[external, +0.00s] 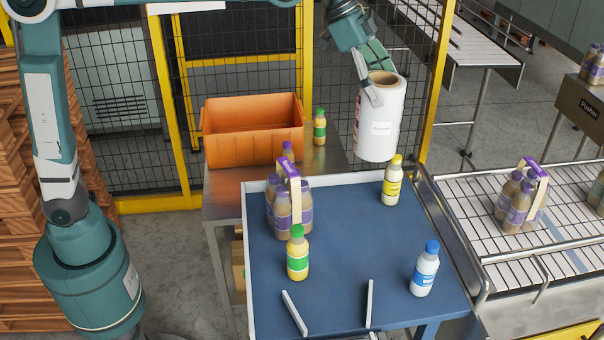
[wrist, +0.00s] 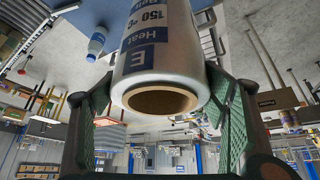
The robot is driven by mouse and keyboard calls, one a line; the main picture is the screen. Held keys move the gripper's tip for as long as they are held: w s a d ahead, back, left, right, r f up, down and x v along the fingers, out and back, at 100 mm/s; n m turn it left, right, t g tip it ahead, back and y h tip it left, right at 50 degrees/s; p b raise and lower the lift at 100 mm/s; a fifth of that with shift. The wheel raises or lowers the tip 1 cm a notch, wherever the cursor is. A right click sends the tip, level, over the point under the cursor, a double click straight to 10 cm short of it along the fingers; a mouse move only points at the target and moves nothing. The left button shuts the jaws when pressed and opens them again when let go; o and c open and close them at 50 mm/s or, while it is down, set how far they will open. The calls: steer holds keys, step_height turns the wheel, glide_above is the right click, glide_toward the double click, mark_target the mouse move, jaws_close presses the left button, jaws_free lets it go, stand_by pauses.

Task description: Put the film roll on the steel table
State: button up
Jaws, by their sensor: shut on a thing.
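The film roll (external: 380,125) is a white cylinder with a brown cardboard core. My gripper (external: 378,85) is shut on its upper end and holds it nearly upright, in the air by the back right of the blue table. In the wrist view the roll (wrist: 160,50) sits between the two green finger pads of my gripper (wrist: 160,105), its open core facing the camera. The steel table (external: 225,205) stands behind and left of the blue table; its left and front parts show.
An orange crate (external: 254,150) and a green-capped bottle (external: 319,127) stand on the steel table, with bare steel right of the bottle. The blue table (external: 345,245) holds a bottle pack (external: 288,205) and several single bottles. A roller conveyor (external: 560,235) runs at right.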

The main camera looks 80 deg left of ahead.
steer(key=s+a+n+b, duration=0.1)
steer(key=s+a, duration=0.2)
steer(key=a, duration=1.7)
steer(key=s+a+n, duration=0.1)
steer(key=s+a, duration=0.2)
steer(key=a, duration=1.7)
step_height(320, 180, down, 28)
steer(key=shift+d+t+y, duration=0.3)
steer(key=shift+y, duration=0.1)
steer(key=shift+w+f, duration=0.1)
steer(key=shift+f, duration=0.1)
steer(key=shift+f, duration=2.9)
steer(key=shift+f, duration=2.1)
steer(key=o, duration=1.7)
